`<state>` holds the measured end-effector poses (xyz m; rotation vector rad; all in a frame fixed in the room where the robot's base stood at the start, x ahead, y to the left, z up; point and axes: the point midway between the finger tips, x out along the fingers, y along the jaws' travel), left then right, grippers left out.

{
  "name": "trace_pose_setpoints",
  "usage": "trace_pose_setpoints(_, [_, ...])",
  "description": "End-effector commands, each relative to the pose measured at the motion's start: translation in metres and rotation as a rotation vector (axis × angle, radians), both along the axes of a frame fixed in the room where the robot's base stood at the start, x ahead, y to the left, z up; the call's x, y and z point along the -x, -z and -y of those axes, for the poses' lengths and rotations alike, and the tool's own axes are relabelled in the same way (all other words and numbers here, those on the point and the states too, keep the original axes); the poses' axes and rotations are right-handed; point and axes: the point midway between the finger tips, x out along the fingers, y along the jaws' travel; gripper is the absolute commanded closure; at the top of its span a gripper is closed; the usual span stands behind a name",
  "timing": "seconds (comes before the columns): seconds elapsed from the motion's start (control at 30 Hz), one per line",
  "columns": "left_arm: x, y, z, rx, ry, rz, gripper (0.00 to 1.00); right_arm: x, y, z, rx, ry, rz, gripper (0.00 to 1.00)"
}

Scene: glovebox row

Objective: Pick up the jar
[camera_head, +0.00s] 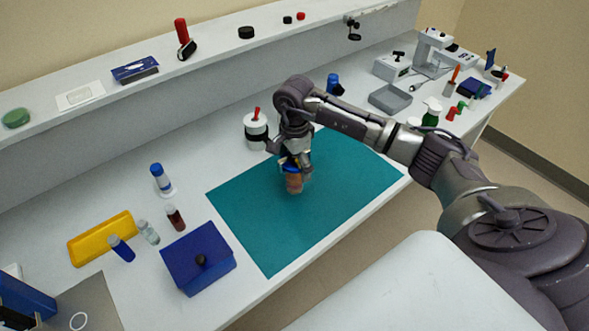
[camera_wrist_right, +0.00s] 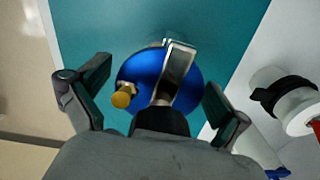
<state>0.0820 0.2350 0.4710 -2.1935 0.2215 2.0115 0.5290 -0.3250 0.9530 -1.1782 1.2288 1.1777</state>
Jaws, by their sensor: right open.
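The jar (camera_head: 294,184) stands on the teal mat (camera_head: 330,200), with an orange-brown body and a blue top partly hidden by my right gripper. In the right wrist view its round blue lid (camera_wrist_right: 138,68) shows from above, with a metal clasp and a yellow knob. My right gripper (camera_head: 295,162) is over the jar from above. In the wrist view the fingers of the gripper (camera_wrist_right: 155,102) are spread, one on each side of the lid, with gaps visible. My left gripper is out of view.
A white canister (camera_head: 256,133) with a black band and red top stands just left of the gripper. A blue box (camera_head: 198,262), small vials and a yellow rack (camera_head: 101,238) are at left. A grey tray (camera_head: 390,99) lies at back right. The mat around the jar is clear.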

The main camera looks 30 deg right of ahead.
Motion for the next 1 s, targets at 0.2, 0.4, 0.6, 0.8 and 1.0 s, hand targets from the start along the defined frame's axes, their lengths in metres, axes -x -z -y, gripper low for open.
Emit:
trace_pose_setpoints(0.2, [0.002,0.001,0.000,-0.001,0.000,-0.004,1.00,0.000,0.000,0.000,0.000,0.000,0.000,0.20])
trace_pose_setpoints(0.4, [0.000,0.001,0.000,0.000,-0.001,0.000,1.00,0.000,0.000,0.000,0.000,0.001,0.000,0.53])
trace_pose_setpoints(0.6, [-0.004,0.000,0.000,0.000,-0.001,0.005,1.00,0.000,-0.001,0.000,0.000,0.001,0.001,0.77])
trace_pose_setpoints(0.8, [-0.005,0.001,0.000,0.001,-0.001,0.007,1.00,0.000,-0.002,0.000,0.000,0.001,0.002,0.77])
trace_pose_setpoints(1.0, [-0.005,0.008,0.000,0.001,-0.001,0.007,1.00,-0.001,-0.015,0.001,0.000,0.002,0.005,0.77])
